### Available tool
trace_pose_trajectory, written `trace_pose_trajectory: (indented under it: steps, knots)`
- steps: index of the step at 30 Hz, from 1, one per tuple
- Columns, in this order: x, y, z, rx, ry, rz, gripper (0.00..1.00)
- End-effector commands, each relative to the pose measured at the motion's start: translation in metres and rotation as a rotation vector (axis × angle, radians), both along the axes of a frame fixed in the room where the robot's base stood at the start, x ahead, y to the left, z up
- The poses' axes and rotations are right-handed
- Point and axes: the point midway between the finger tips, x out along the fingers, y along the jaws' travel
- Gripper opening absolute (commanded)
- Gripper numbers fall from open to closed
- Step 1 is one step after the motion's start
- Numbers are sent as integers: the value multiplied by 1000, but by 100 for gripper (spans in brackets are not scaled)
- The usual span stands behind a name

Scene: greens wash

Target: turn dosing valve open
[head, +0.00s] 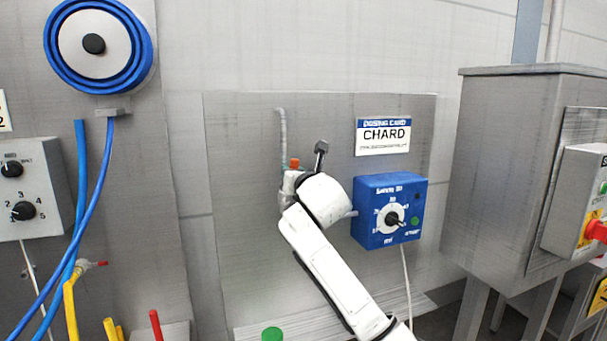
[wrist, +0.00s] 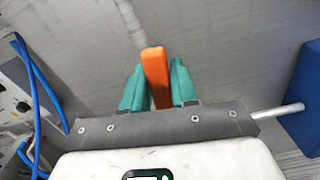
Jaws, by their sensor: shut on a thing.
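The dosing valve shows as an orange handle (head: 294,163) on the grey steel panel, just left of my white wrist in the head view. In the wrist view the orange handle (wrist: 155,75) stands nearly upright in the picture between the two teal fingers of my gripper (wrist: 158,82), which is shut on it. The valve body is mostly hidden behind my gripper and arm. The card (head: 383,136) reading "DOSING CARD CHARD" is fixed on the panel to the upper right.
A blue dial box (head: 372,226) is close to the right of my wrist. A thin pipe (head: 282,125) runs up the panel above the valve. A light rod (wrist: 282,110) sticks out right of my gripper. A steel cabinet (head: 500,150) is at the right; blue hoses (head: 80,180) hang left.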

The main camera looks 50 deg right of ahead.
Motion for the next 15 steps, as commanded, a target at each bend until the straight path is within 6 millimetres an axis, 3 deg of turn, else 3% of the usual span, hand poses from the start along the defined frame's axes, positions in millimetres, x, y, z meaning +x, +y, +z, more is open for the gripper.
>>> trace_pose_trajectory:
  steps: [15]
  knots:
    - [9,11,1,-134,82,1,0]
